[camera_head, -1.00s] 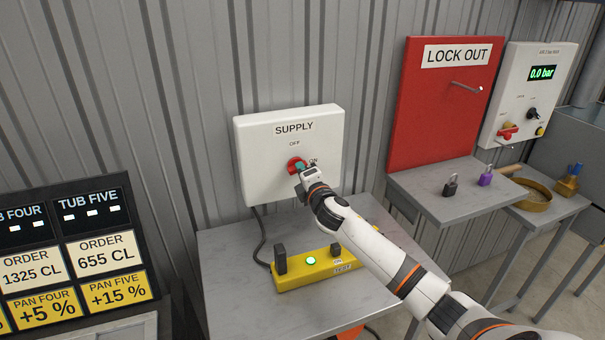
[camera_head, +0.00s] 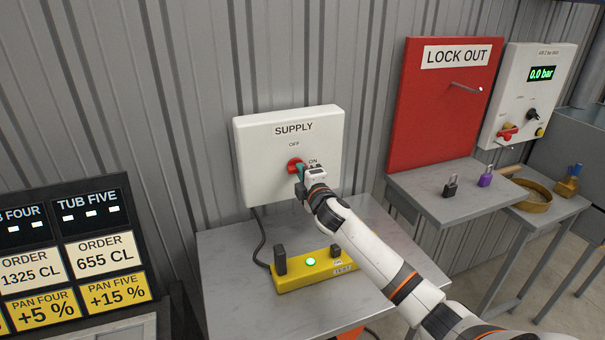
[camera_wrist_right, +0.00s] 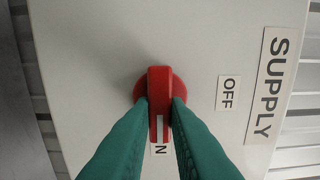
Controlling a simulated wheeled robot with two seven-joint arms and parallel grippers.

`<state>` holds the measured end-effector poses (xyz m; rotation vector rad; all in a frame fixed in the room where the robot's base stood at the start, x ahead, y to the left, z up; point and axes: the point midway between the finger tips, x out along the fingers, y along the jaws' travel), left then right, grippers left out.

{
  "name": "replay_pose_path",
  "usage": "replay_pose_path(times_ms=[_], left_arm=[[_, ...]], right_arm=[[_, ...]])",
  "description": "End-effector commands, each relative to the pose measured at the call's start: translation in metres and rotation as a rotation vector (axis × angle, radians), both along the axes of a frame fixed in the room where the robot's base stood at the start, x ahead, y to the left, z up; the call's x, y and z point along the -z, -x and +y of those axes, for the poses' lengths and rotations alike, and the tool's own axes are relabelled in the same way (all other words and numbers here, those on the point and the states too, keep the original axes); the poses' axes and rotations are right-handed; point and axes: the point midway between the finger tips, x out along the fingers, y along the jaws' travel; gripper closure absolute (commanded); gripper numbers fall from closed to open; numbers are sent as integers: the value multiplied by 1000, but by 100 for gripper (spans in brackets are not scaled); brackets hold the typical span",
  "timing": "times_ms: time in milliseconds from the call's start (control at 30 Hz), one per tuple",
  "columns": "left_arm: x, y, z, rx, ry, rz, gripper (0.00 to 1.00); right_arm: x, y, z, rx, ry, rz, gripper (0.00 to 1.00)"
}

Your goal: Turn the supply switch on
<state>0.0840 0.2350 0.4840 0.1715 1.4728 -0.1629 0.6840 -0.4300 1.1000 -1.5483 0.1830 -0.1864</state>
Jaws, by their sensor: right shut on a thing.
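The white supply box (camera_head: 255,165) hangs on the wall, labelled SUPPLY, with OFF above its red switch (camera_head: 294,164) and ON to the right. In the right wrist view the red knob (camera_wrist_right: 158,80) has its white mark pointing at the ON label (camera_wrist_right: 160,149), which is partly hidden. The OFF label (camera_wrist_right: 228,93) stands clear to the side. My right gripper (camera_head: 301,173) is at the switch. Its green fingers (camera_wrist_right: 160,112) are shut on the knob's handle, one on each side. My left gripper is not in view.
A yellow tester (camera_head: 290,278) with a lit green light lies on the grey table (camera_head: 235,300) below the box. A red LOCK OUT board (camera_head: 440,120), padlocks (camera_head: 486,177) and a gauge panel reading 0.0 bar (camera_head: 515,85) are at right. An order board (camera_head: 75,250) stands at left.

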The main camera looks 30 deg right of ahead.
Motion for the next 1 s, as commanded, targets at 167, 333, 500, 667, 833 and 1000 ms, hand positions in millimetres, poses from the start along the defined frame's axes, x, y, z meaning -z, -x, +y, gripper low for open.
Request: replay_pose_path(times_ms=[167,333,500,667,833,1000], left_arm=[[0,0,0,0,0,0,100],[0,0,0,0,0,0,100],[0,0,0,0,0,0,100],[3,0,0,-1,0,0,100],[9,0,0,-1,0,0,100],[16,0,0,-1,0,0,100]], right_arm=[[0,0,0,0,-3,0,69],[0,0,0,0,-1,1,64],[1,1,0,0,-1,1,64],[2,14,3,0,1,1,64],[4,44,10,-1,1,2,64],[4,78,19,-1,0,2,64]])
